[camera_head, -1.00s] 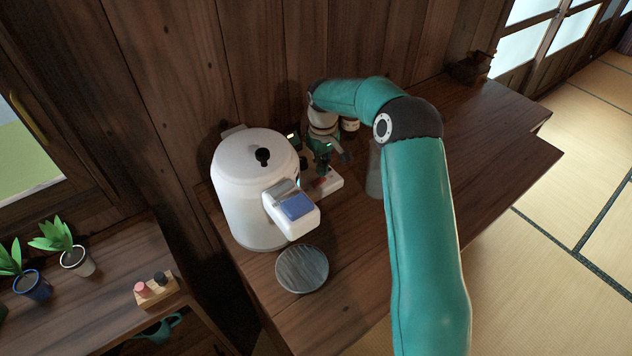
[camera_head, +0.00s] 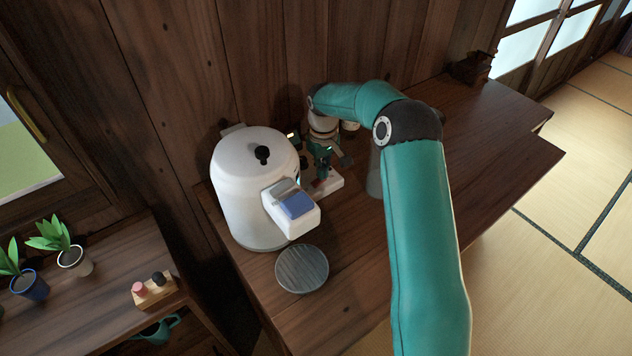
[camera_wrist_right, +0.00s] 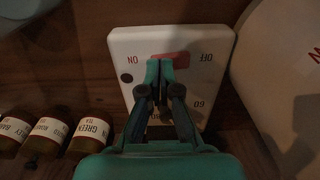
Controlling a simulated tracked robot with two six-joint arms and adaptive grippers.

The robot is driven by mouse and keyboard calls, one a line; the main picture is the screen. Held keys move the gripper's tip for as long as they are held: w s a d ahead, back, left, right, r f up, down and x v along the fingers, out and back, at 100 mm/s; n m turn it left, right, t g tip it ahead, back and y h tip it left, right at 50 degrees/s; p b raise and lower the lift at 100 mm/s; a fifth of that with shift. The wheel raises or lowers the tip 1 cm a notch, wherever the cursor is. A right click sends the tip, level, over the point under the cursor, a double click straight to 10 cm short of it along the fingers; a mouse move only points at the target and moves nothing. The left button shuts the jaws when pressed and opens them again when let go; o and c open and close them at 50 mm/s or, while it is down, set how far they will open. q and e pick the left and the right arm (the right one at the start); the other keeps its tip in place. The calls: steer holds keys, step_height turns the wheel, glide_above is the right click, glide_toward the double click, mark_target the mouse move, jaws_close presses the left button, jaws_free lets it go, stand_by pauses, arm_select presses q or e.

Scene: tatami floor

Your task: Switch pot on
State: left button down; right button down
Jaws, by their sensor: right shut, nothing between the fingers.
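The white pot (camera_head: 250,190), with a black lid knob and a blue panel on its spout, stands upright on the dark wooden counter. Beside it lies a white switch plate (camera_head: 328,186) with a red rocker. In the right wrist view the plate (camera_wrist_right: 205,95) carries ON at left and OFF at right, with the red switch (camera_wrist_right: 176,57) between them. My right gripper (camera_wrist_right: 160,64) is shut and empty, its tips over or at the red switch; contact cannot be told. In the head view my right gripper (camera_head: 322,172) is just above the plate. My left gripper is not in view.
A round grey coaster (camera_head: 302,269) lies in front of the pot. A lower shelf at left holds potted plants (camera_head: 62,242) and a small wooden block with knobs (camera_head: 153,290).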

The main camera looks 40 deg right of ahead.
steer(key=shift+f, duration=0.3)
steer(key=shift+r+p, duration=2.35)
steer(key=shift+r, duration=1.2)
steer(key=shift+f, duration=0.1)
